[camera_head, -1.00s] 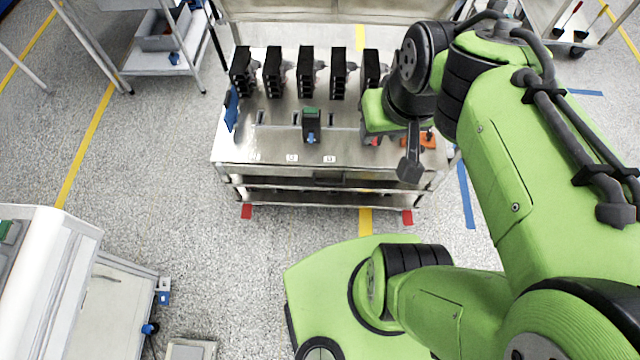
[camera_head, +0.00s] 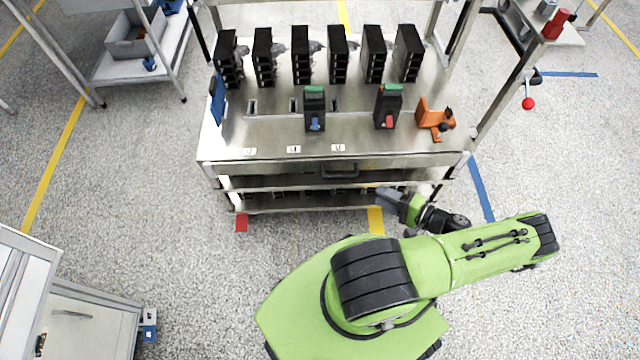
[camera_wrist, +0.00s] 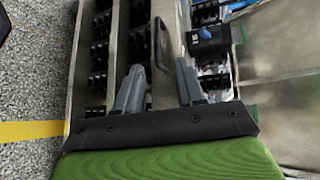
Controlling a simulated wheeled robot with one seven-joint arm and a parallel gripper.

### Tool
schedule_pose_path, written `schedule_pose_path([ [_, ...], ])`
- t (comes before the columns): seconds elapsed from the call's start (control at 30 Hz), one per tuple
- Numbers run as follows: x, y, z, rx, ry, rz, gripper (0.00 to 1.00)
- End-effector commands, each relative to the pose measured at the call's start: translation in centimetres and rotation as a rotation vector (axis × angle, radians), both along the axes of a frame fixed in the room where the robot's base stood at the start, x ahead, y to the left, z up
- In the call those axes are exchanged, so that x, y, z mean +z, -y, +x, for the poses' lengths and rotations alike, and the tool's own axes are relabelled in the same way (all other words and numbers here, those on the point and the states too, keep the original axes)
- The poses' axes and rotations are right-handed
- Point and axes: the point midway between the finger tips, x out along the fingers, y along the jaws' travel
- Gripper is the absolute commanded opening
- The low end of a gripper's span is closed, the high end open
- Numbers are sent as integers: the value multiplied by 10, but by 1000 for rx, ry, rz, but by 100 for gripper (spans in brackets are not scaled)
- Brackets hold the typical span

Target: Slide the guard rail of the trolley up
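The trolley (camera_head: 270,140) is a metal cart with a steel top and lower shelves. Along its front edge runs a long metal front piece with a dark handle (camera_head: 340,171); I take this to be the guard rail, but cannot be sure. My gripper (camera_head: 380,193) is low in front of the trolley, right of the handle and below the top. In the wrist view my gripper (camera_wrist: 160,66) has its two grey fingers apart, with the dark loop handle (camera_wrist: 162,42) and the metal strip showing between them. Nothing is seen clamped. Whether the fingers touch the strip is unclear.
Black breakers (camera_head: 302,55) stand in a row at the back of the top. Two black units with green tops (camera_head: 314,108) (camera_head: 388,106) and an orange fixture (camera_head: 433,119) stand nearer the front. A cabinet (camera_head: 85,300) is at lower left. Floor is free right of the trolley.

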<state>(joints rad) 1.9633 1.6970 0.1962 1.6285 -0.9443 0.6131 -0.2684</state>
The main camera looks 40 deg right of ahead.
Motion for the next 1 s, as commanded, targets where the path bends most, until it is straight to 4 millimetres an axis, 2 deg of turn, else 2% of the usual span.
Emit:
schedule_pose_path([
  [0.03,-17,-1,-3,-60,38,19,39],
  [0.1,-25,-1,-5,-111,72,30,39],
  [0.27,-26,-3,5,-128,87,34,39],
  [0.7,-43,-26,109,-123,84,35,39],
  [0.83,-47,-30,132,-124,82,34,39],
  [1.0,-48,-32,146,-126,81,33,39],
])
